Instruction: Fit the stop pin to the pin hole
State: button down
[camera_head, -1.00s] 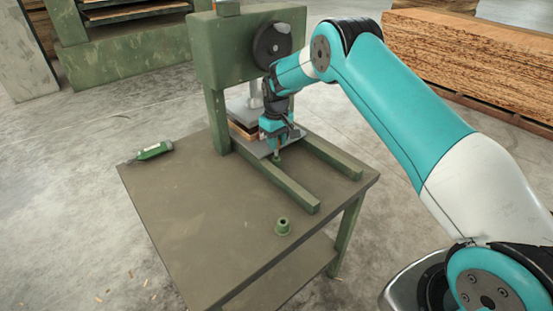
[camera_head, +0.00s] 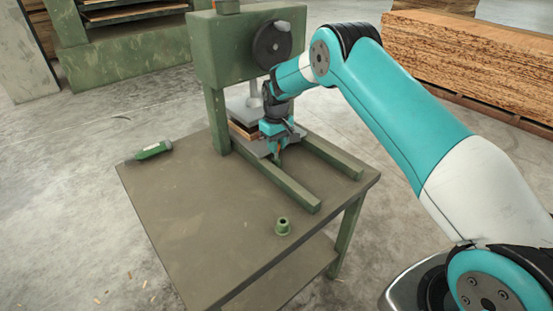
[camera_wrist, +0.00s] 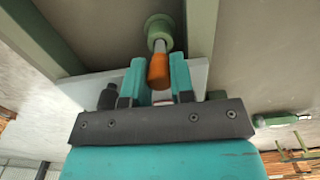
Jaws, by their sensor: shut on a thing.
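My gripper (camera_head: 278,157) is low over the table between the two green rails, and its teal fingers (camera_wrist: 158,82) are shut on the stop pin. The pin shows an orange grip (camera_wrist: 158,70) and a grey metal shaft (camera_wrist: 161,46). The shaft runs to a round green collar (camera_wrist: 158,26) between the rails, apparently the pin hole. I cannot tell how deep the tip sits in it. The fingers hide the pin in the head view. A second green collar (camera_head: 282,227) with a dark opening stands empty near the table's front.
The green press (camera_head: 245,55) stands behind my gripper, with a grey plate and stacked sheets under it. Two green rails (camera_head: 285,187) flank the gripper. A green bottle-like tool (camera_head: 153,150) lies at the table's left edge. The table (camera_head: 195,215) is clear at front left.

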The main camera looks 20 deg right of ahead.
jog(key=shift+f+b, duration=0.75)
jog(key=shift+f, duration=0.5)
dwell(0.3)
jog(key=c, duration=0.9)
grip_release()
notch_tip(320, 180, up, 17)
jog(key=b, duration=0.1)
jog(key=s+a+r+n+p, duration=0.1)
jog(key=s+a+r+p, duration=0.1)
jog(key=s+a+r, duration=0.5)
jog(key=s+a+r+y, duration=0.1)
jog(key=s+a, duration=0.1)
jog(key=s, duration=1)
jog(key=s+a+r+n+y+p, duration=0.1)
jog(key=s+r, duration=0.1)
jog(key=s, duration=0.9)
jog(key=s+a+r+n+y+p, duration=0.1)
jog(key=s+a+r+y, duration=0.1)
jog(key=s, duration=1)
jog(key=shift+s+a+r, duration=0.2)
jog(key=shift+s+a, duration=0.1)
